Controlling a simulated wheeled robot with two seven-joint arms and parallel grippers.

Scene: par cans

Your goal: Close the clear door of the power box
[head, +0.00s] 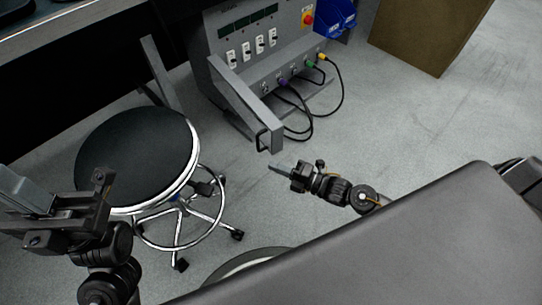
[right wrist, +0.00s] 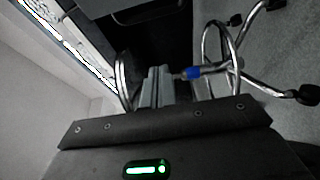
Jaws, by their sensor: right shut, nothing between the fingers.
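The grey power box (head: 232,45) stands on the floor at the top middle of the head view, with switches, a red button and cable sockets on its front. Its door (head: 240,98) stands open, swung out toward me and seen nearly edge-on as a grey frame; its clear pane is hard to make out. A dark handle (head: 264,139) is at its near end. My right gripper (head: 273,167) is shut and empty, just below the handle and apart from it in the picture. Its closed fingers show in the right wrist view (right wrist: 157,88). My left gripper (head: 28,192) is at the far left, away from the box; its jaw opening is unclear.
A black round stool (head: 137,150) with chrome legs stands left of the door; chrome legs also show in the right wrist view (right wrist: 218,68). Black cables (head: 308,115) hang from the box. Floor at right is clear.

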